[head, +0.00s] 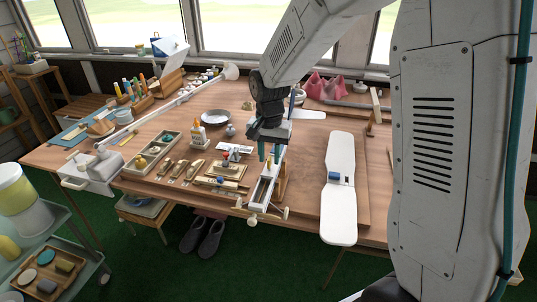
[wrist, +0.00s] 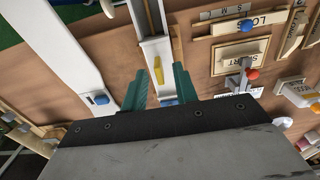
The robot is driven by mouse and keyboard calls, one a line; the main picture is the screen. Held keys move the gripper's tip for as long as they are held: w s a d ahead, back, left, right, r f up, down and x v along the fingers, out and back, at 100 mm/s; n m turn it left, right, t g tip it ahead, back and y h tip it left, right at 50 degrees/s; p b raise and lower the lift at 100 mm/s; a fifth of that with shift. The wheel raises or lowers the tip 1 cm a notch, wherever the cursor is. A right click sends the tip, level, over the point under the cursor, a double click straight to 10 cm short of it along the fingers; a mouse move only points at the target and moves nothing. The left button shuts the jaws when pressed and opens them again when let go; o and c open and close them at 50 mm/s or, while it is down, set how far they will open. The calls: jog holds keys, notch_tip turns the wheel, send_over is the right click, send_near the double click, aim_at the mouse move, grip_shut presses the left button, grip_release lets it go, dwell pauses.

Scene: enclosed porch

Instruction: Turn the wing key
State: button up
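A yellow flat piece, which looks like the wing key (wrist: 158,70), stands in a narrow white channel fixture (wrist: 155,50) in the wrist view. In the head view the fixture (head: 259,195) runs to the table's front edge; the key there is small and partly hidden by my fingers. My gripper (head: 271,157) hangs over the fixture, pointing down. In the wrist view its two teal fingers (wrist: 161,80) are apart, one on each side of the key in the picture. No contact shows, and the height gap is hard to judge. A blue part shows between the fingers, lower in the picture.
A white board with a blue knob (head: 338,200) lies right of the fixture.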

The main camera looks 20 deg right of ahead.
grip_shut()
jog(key=shift+n, duration=0.4)
jog(key=n, duration=0.6)
jog(key=shift+n, duration=0.3)
jog(key=n, duration=1)
jog(key=shift+n, duration=0.4)
grip_release()
